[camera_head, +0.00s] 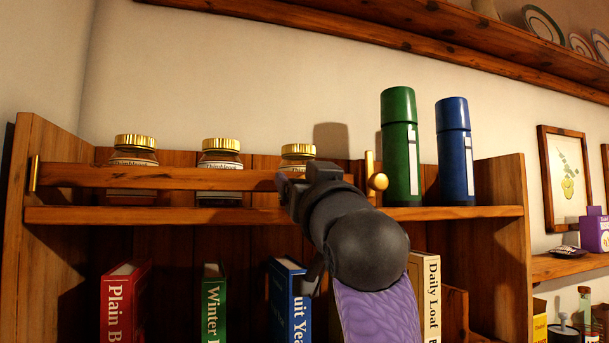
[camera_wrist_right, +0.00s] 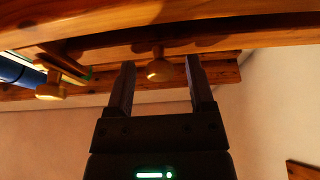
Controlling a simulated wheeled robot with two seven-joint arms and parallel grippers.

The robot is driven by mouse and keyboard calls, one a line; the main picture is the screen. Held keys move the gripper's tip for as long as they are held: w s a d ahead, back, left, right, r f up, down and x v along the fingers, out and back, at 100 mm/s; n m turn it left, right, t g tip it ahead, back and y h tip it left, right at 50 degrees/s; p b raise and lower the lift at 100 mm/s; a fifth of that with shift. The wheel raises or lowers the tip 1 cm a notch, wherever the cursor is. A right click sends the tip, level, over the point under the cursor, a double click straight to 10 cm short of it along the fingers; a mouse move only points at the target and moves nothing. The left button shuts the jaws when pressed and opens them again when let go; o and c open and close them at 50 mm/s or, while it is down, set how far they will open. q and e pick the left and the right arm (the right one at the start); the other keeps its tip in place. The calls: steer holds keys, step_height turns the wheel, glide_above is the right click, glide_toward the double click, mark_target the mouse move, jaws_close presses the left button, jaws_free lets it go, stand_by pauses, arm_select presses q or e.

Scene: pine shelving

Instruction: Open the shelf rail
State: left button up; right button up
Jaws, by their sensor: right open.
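The shelf rail (camera_head: 210,179) is a wooden bar running level across the front of the upper shelf, in front of the jars. A brass bracket (camera_head: 34,173) is at its left end. A round brass knob (camera_head: 378,181) sits by an upright brass piece at its right end. My right gripper (camera_head: 290,187) is at the rail, left of that knob, and hides part of the rail. In the right wrist view my open fingers (camera_wrist_right: 160,88) stand on either side of a knob (camera_wrist_right: 160,70), apparently without closing on it. Another knob (camera_wrist_right: 50,88) shows further left there. My left gripper is not in view.
Several gold-lidded jars (camera_head: 220,158) stand behind the rail. A green flask (camera_head: 400,147) and a blue flask (camera_head: 455,152) stand right of it. A wooden ledge (camera_head: 400,38) with plates runs above.

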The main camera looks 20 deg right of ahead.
jaws_close()
stand_by(1.3)
